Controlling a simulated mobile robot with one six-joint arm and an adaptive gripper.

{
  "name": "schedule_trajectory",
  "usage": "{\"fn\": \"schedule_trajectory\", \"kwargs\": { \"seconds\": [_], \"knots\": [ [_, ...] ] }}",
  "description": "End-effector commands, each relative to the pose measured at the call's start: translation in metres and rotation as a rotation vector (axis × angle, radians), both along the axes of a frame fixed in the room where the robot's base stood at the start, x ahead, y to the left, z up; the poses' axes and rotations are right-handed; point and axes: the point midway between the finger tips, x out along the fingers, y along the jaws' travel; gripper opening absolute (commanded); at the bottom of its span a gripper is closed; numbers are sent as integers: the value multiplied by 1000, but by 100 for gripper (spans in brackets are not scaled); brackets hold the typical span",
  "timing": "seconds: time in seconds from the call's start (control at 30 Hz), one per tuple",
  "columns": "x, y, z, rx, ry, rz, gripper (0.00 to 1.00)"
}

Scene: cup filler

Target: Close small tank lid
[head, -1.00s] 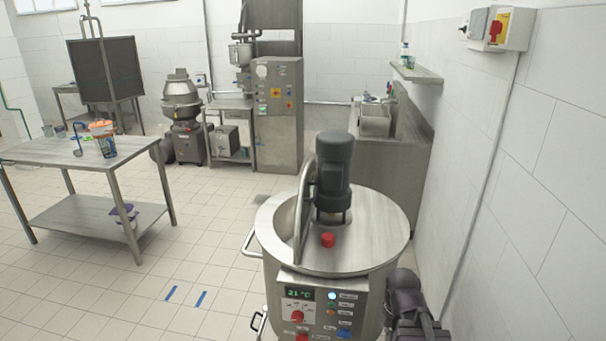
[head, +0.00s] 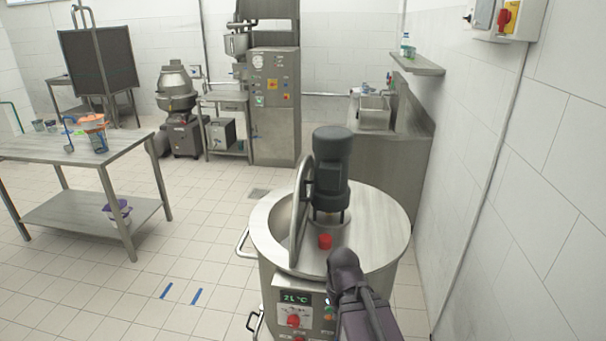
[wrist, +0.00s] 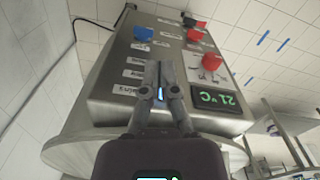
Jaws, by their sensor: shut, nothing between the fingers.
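The small steel tank (head: 385,262) stands in front of me, with a dark motor (head: 331,170) and a red knob (head: 325,241) on its top. Its lid (head: 300,215) stands raised, nearly upright, just left of the motor, and the opening (head: 275,222) to its left is uncovered. My gripper (wrist: 158,68) shows in the wrist view, shut and empty, over the tank's control panel (wrist: 115,85), which appears upside down. In the head view my dark arm covers part of the panel, and the fingers cannot be made out there.
A wall (head: 500,200) runs close along the right side of the tank. A steel table (head: 75,147) with cups and utensils stands at the left. Open tiled floor (head: 190,240) lies between table and tank. A side handle (head: 243,243) sticks out from the tank's left.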

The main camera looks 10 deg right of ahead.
Motion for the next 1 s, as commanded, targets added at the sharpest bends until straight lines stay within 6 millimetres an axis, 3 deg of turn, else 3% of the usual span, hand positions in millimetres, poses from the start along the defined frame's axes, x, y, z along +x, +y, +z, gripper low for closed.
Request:
{"fn": "schedule_trajectory", "kwargs": {
  "seconds": [0.37,0.57,0.77,1.0],
  "knots": [
    [0,0,0,1,0,0,0],
    [10,5,2,41,-25,-7,0],
    [42,22,10,180,-111,-29,0],
    [107,46,41,461,-292,-125,0]
  ]
}}
